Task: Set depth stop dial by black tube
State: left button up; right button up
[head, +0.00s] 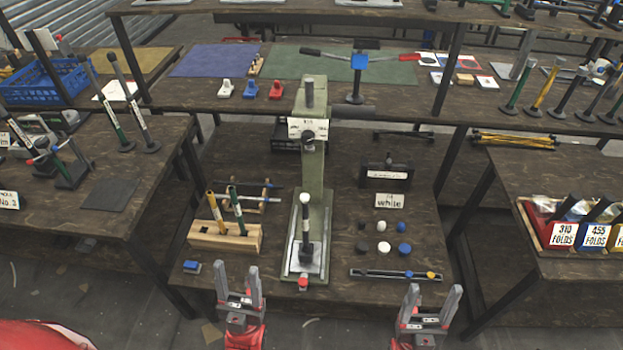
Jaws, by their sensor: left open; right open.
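A green rivet press (313,170) stands upright in the middle of the central bench. A white label plate (307,128) with small unreadable text sits on its column, with a dark round knob (308,142) just below; I cannot tell whether this is the depth stop dial. A black tube-like piece (305,235) with a white top stands on the press base. A wooden block (226,238) left of the press holds a yellow tube (214,211) and a green tube (236,208). My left gripper (238,277) and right gripper (432,299) are open and empty at the bench's front edge.
Right of the press are a card reading "white" (389,201), several black, white and blue caps, and a dark rail (396,275). A blue piece (192,267) lies front left. Side benches hold standing tubes and folded-sheet bins (563,235). A shelf crosses behind.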

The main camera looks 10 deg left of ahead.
aim_at(308, 138)
jog(key=k+j+z, duration=0.15)
jog(key=j, duration=0.3)
jog(key=k+j+z, duration=0.15)
jog(key=j, duration=0.3)
jog(key=k+j+z, duration=0.15)
jog(key=j, duration=0.3)
jog(key=k+j+z, duration=0.15)
jog(key=j, duration=0.3)
jog(key=k+j+z, duration=0.2)
jog(key=j, duration=0.15)
jog(key=k+j+z, duration=0.15)
jog(key=j, duration=0.25)
jog(key=k, duration=0.05)
